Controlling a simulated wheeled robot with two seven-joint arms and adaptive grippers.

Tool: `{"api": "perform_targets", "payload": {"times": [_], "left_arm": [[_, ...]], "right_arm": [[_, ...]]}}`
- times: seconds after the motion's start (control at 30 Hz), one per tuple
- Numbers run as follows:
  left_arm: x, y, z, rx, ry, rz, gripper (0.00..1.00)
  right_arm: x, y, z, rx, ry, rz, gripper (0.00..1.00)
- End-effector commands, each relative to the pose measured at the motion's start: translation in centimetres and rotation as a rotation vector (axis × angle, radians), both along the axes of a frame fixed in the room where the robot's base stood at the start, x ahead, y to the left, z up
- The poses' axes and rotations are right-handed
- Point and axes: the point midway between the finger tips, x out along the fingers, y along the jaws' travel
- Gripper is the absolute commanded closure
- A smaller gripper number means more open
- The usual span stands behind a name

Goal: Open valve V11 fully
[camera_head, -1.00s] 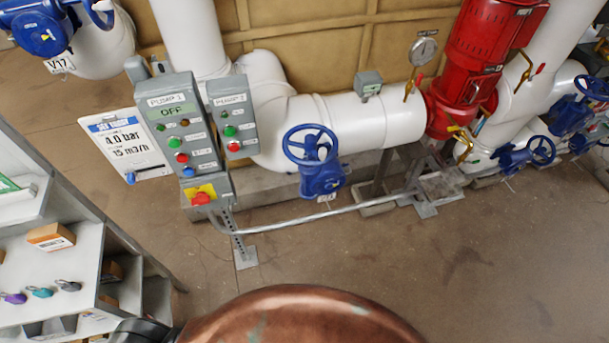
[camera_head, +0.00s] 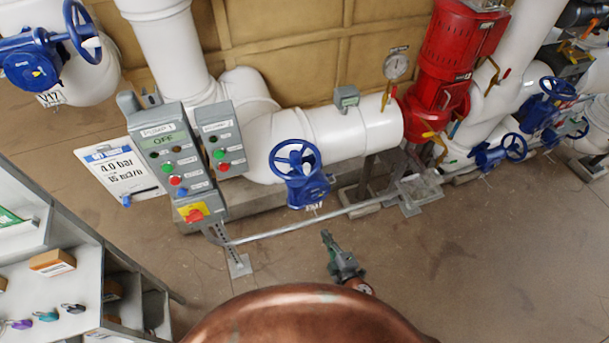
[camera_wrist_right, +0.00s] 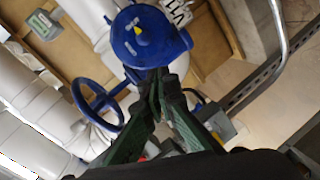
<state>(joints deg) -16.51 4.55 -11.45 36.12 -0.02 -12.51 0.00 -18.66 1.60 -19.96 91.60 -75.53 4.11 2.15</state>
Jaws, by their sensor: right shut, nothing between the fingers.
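A blue valve with a round spoked handwheel (camera_head: 296,158) sits on the white pipe, right of the pump control boxes. Its white tag (camera_head: 314,207) is partly cut off and I cannot read it surely. My right gripper (camera_head: 328,237) is shut and empty, below and right of this valve and apart from it in the head view. In the right wrist view, a blue valve body (camera_wrist_right: 150,38) with a white tag is beyond the shut fingertips (camera_wrist_right: 159,74), and its handwheel (camera_wrist_right: 97,108) is left of them. Contact cannot be told there. My left gripper is out of view.
Grey pump control boxes (camera_head: 175,160) stand left of the valve, with a metal conduit (camera_head: 300,224) running low in front. A red pump (camera_head: 443,65) and more blue valves (camera_head: 513,147) are at right. A shelf (camera_head: 60,300) is at lower left. Floor at lower right is clear.

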Motion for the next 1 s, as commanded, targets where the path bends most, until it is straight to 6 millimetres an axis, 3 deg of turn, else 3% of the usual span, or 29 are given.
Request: {"api": "perform_targets", "payload": {"times": [0.03, 0.1, 0.2, 0.3, 0.53, 0.93, 1.0], "left_arm": [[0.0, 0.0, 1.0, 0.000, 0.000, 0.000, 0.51], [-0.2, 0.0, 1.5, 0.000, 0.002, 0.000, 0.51], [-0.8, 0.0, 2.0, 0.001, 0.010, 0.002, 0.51], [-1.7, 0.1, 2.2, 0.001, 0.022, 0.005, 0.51], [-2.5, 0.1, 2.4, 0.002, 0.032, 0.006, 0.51], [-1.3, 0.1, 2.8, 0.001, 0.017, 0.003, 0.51], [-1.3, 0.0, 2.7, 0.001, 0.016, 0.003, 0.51]], "right_arm": [[0.3, 1.5, 5.1, -0.044, -0.086, 0.037, 1.00], [0.3, 3.3, 10.3, -0.110, -0.189, 0.083, 1.00], [-0.1, 5.1, 15.7, -0.186, -0.298, 0.122, 1.00], [-0.5, 6.0, 18.5, -0.232, -0.359, 0.140, 1.00], [1.1, 7.2, 19.6, -0.254, -0.385, 0.149, 1.00], [8.4, 10.7, 19.6, -0.253, -0.384, 0.149, 1.00], [9.2, 9.7, 19.3, -0.257, -0.382, 0.147, 1.00]]}}
